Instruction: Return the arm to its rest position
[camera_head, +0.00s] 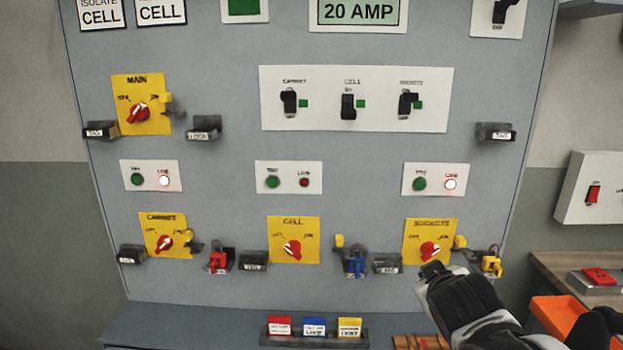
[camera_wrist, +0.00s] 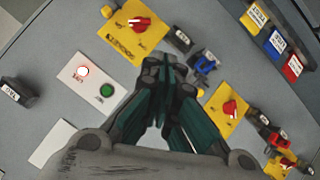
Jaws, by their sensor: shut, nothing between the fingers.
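My gripper (camera_wrist: 168,80) is in the middle of the wrist view, with its dark green fingers together at the tips and nothing between them. In the head view my gripper (camera_head: 436,270) and forearm reach in from the lower right, in front of the grey panel (camera_head: 230,235). The gripper's end shows just below the yellow SOCKETS switch plate (camera_head: 412,246). Whether it touches the panel cannot be told.
A yellow padlock (camera_head: 491,264) hangs right of my gripper, a blue one (camera_head: 355,264) and a red one (camera_head: 218,261) to its left. A tag holder (camera_head: 337,342) stands on the ledge. An orange bin (camera_head: 560,316) and a wooden bench (camera_head: 550,264) are at right.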

